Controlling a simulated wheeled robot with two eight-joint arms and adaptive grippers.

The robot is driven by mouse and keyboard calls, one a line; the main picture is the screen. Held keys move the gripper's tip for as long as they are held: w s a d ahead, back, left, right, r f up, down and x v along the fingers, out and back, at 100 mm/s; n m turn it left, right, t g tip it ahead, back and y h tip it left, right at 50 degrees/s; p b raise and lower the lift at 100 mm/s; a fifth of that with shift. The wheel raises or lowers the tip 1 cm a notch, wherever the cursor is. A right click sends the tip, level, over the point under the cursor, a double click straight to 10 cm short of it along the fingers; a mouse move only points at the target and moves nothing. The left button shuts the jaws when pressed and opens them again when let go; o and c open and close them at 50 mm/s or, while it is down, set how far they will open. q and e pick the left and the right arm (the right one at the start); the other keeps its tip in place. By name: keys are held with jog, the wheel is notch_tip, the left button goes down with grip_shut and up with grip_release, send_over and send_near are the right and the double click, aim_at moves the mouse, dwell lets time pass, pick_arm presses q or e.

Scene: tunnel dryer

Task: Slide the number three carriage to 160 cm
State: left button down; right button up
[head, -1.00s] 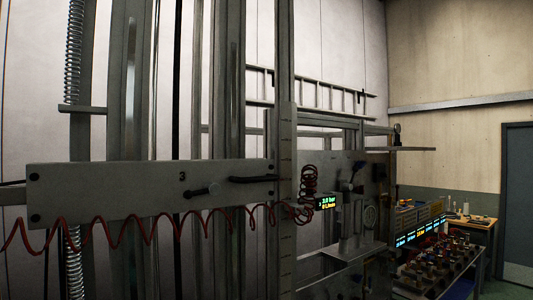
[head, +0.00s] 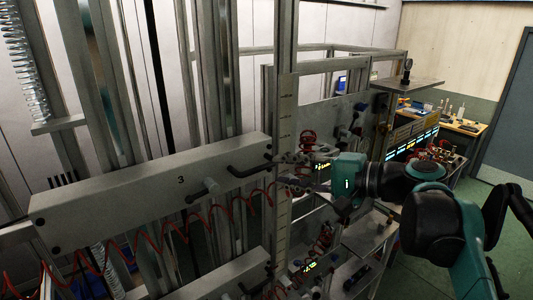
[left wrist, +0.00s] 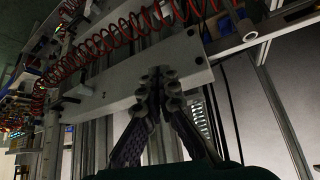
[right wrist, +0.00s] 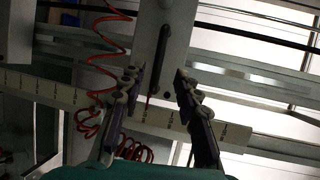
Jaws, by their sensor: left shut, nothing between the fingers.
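The number three carriage (head: 140,198) is a long pale beam marked "3" at left in the head view, with a black bar handle (head: 248,168) and a grey knob (head: 206,189). A vertical scale strip (head: 284,130) runs past its right end. My right gripper (head: 287,172) is at that end, near the handle. In the right wrist view its fingers (right wrist: 158,78) are spread, with a dark bar handle (right wrist: 157,62) between and ahead of them, no grip visible. My left gripper (left wrist: 158,82) is shut and empty before a pale beam (left wrist: 118,90); it is outside the head view.
Another carriage beam (head: 228,278) sits below the first. A red coiled cable (head: 165,235) hangs along the front. Upright rails and a spring (head: 25,65) stand at left. A workbench (head: 458,125) and door (head: 510,110) are at right, with green floor before them.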

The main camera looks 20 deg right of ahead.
aim_at(261, 170)
jog(key=p+x, duration=0.1)
jog(key=x, duration=0.6)
jog(key=shift+w+a+f, duration=0.1)
jog(key=shift+a+f, duration=0.05)
grip_shut()
jog(key=shift+f, duration=0.1)
